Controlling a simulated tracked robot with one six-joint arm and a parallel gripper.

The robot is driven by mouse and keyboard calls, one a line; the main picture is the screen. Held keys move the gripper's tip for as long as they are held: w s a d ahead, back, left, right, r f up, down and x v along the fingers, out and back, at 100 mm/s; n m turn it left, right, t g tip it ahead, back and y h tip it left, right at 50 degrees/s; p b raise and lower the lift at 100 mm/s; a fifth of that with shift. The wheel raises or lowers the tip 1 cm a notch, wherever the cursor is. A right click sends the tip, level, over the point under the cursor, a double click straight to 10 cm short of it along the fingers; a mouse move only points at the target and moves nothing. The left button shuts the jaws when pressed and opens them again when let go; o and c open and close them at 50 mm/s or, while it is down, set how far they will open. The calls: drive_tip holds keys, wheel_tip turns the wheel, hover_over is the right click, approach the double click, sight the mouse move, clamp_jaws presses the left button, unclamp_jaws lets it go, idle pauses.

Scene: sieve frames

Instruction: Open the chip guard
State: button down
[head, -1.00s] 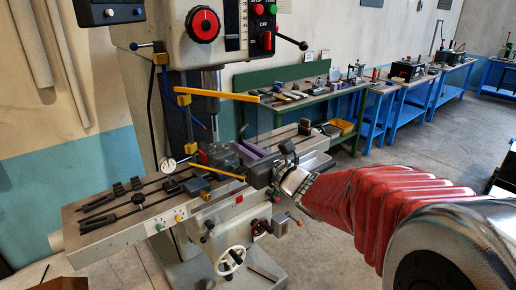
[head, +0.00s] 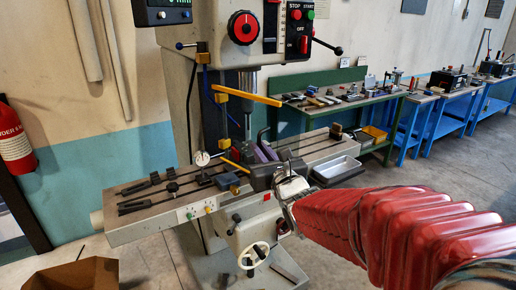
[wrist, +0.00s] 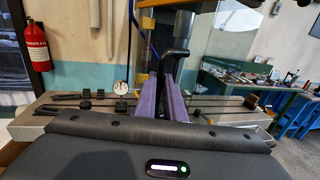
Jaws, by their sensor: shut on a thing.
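The chip guard is a clear pane framed by an upper yellow bar (head: 248,97) and a lower yellow bar (head: 235,165), in front of the drill spindle in the head view. A black bent handle (wrist: 176,62) rises between my purple fingers in the wrist view. My gripper (head: 264,153) is shut on this handle, beside the spindle above the machine table; it also shows in the wrist view (wrist: 165,100). The handle's lower end is hidden by the fingers. The clear pane is hard to make out.
The machine table (head: 150,222) carries black clamps (head: 140,190) and a dial gauge (head: 201,158). A metal tray (head: 337,170) is at its right. A fire extinguisher (head: 14,142) hangs at left, a cardboard box (head: 75,272) stands lower left. Benches line the right wall.

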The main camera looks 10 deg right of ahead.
idle(0.4)
drive_tip(key=c, duration=1.9)
unclamp_jaws()
drive_tip(key=shift+o, duration=0.2)
drive_tip(key=shift+d, duration=0.1)
